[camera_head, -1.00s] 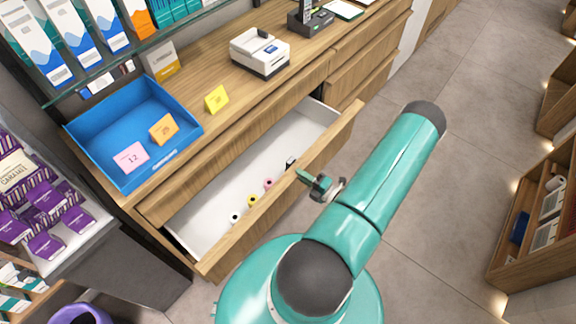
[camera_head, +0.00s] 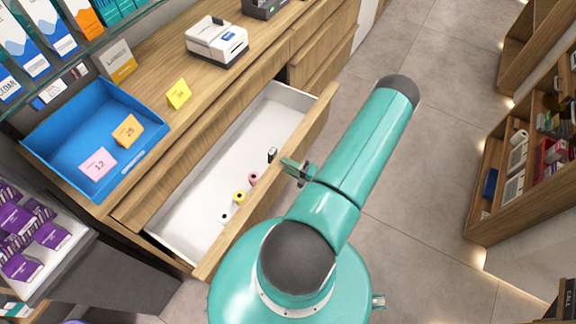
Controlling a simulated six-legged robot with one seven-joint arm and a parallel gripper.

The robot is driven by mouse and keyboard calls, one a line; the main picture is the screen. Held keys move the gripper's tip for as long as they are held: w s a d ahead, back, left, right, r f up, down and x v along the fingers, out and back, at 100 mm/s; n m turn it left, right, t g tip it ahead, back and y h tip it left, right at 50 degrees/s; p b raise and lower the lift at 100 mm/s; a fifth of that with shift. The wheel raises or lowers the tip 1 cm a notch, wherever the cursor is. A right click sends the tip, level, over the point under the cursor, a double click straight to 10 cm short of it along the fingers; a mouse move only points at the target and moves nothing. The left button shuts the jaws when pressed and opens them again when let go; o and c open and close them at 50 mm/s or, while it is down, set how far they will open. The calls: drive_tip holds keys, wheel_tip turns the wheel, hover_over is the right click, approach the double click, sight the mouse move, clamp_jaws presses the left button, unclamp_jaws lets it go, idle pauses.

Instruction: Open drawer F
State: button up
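A wide wooden drawer with a white interior (camera_head: 215,180) stands pulled out from the counter, below the blue tray. No letter shows on it, so I cannot tell whether it is drawer F. Inside, along its front, lie small rolls: white, yellow (camera_head: 239,196) and pink (camera_head: 254,178), plus a small black and white item (camera_head: 272,155). My gripper (camera_head: 289,167) is at the top edge of the drawer's front panel (camera_head: 285,180). My teal arm hides part of it, and I cannot tell whether its fingers are open or touch the panel.
A blue tray (camera_head: 45,130) with pink, orange and yellow cards near it sits on the counter, left of a white printer (camera_head: 216,42). More drawer fronts (camera_head: 325,50) continue at upper right. Grey floor (camera_head: 420,150) is clear up to shelves (camera_head: 520,170) at right.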

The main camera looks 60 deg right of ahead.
drive_tip(key=s, duration=1.3)
drive_tip(key=shift+s+d, duration=0.2)
drive_tip(key=shift+s, duration=0.2)
